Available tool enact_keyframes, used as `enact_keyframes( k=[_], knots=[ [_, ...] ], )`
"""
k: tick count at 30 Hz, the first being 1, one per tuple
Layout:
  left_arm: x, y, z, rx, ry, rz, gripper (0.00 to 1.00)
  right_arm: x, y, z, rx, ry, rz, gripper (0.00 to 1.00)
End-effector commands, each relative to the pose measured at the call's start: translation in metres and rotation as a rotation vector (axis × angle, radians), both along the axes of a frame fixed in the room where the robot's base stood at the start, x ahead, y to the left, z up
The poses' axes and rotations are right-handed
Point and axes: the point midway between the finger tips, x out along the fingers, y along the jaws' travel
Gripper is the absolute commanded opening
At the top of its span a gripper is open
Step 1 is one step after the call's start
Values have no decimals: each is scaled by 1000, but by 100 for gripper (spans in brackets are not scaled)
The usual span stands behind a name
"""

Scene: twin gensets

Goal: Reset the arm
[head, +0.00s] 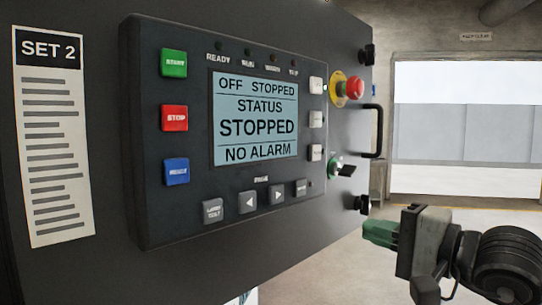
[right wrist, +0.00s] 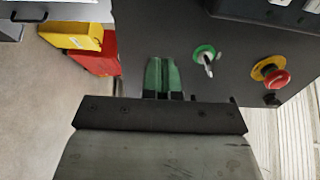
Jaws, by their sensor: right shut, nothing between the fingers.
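My right gripper (head: 378,233) is at the lower right of the head view, in front of the dark SET 2 cabinet (head: 330,225). Its green fingers are shut with nothing between them. In the right wrist view the right gripper (right wrist: 164,65) points at the dark panel, left of the green-ringed switch (right wrist: 206,54), and appears apart from it. The same switch (head: 341,168) shows in the head view below the red emergency stop button (head: 354,88). The controller screen (head: 256,118) reads OFF STOPPED, STATUS STOPPED, NO ALARM. My left gripper is not in view.
The controller has green START (head: 174,63), red STOP (head: 174,118) and blue (head: 176,171) buttons. A black handle (head: 377,131) juts from the cabinet's right edge. Yellow (right wrist: 72,36) and red (right wrist: 97,60) boxes show in the right wrist view. Open floor lies right of the cabinet.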

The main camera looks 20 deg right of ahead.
Motion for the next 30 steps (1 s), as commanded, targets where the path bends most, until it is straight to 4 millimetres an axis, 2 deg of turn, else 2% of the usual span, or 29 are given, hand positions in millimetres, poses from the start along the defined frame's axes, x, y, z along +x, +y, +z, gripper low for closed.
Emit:
enact_keyframes(
  k=[1, 4, 17, 20, 23, 25, 29, 30],
  knots=[
    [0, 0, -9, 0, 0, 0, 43, -4, -2, -4, -3, -1, -2, 0],
    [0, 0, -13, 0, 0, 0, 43, -9, -4, -3, -3, -1, 0, 0],
    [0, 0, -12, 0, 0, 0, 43, -11, -5, 0, -1, 0, 1, 0],
    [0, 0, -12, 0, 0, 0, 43, -5, -7, -5, 44, 30, 14, 0],
    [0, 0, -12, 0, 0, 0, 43, 18, -15, -25, 238, 150, 67, 0],
    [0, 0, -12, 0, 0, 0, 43, 45, -25, -52, 483, 294, 118, 0],
    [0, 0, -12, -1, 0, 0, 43, 98, -53, -131, 1067, 593, 174, 0],
    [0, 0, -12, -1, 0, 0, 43, 111, -61, -158, 1236, 667, 173, 0]
  ],
)
